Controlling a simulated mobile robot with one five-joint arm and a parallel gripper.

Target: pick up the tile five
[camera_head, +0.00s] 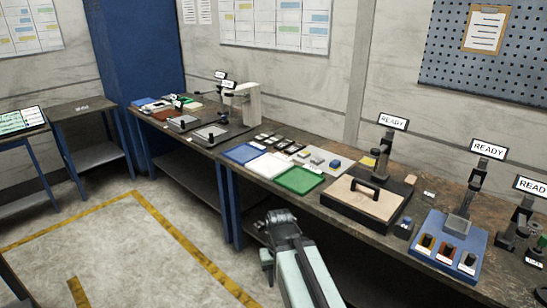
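Several small dark tiles (283,144) with pale marks lie in a cluster on the long workbench, behind the coloured trays. Their markings are too small to read, so I cannot tell which one is tile five. My gripper (280,216) is low in the middle of the picture, in front of the bench edge and apart from the tiles. Its fingers are too small and dark to show whether they are open or shut.
Blue (243,153), white (267,165) and green (300,180) trays lie at the bench's front edge, between my gripper and the tiles. A grey board (325,155) with small blocks is right of the tiles. A wooden-topped box (361,199) with a handle stands farther right. Left floor is mostly clear.

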